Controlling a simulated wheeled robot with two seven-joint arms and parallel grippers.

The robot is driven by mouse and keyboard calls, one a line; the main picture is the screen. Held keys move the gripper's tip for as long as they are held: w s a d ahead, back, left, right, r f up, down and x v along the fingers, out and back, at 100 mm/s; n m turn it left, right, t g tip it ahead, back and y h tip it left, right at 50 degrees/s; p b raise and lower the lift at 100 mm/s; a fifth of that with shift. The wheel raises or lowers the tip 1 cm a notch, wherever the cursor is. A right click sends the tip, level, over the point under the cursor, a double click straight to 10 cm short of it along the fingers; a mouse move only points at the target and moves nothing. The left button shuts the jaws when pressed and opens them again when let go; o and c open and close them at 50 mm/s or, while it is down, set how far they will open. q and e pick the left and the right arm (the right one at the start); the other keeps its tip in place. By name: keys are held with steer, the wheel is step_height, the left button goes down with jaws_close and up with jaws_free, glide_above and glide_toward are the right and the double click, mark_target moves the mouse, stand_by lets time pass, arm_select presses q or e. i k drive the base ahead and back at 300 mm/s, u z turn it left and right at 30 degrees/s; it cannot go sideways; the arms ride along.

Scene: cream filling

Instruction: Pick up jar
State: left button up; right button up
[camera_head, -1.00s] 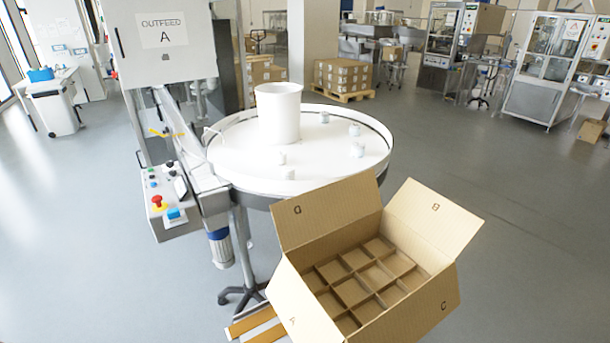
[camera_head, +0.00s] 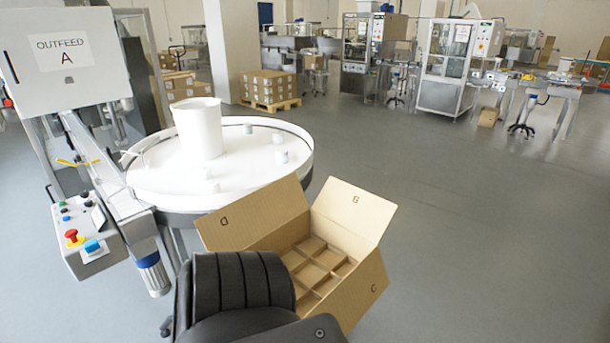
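The turntable (camera_head: 240,172) has a raised metal rim. A dark part of my own arm fills the bottom middle of the head view. Neither gripper's fingers show, and no jar is seen held.
A tall white bin (camera_head: 198,128) stands on the turntable. An open cardboard box (camera_head: 260,215) with dividers and raised flaps sits in front, partly hidden by my arm. A control panel (camera_head: 86,235) with a red button is at left. Open floor lies to the right.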

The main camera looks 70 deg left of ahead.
mark_target(214, 187)
steer(key=z, duration=0.35)
steer(key=k, duration=1.55)
steer(key=u, duration=1.75)
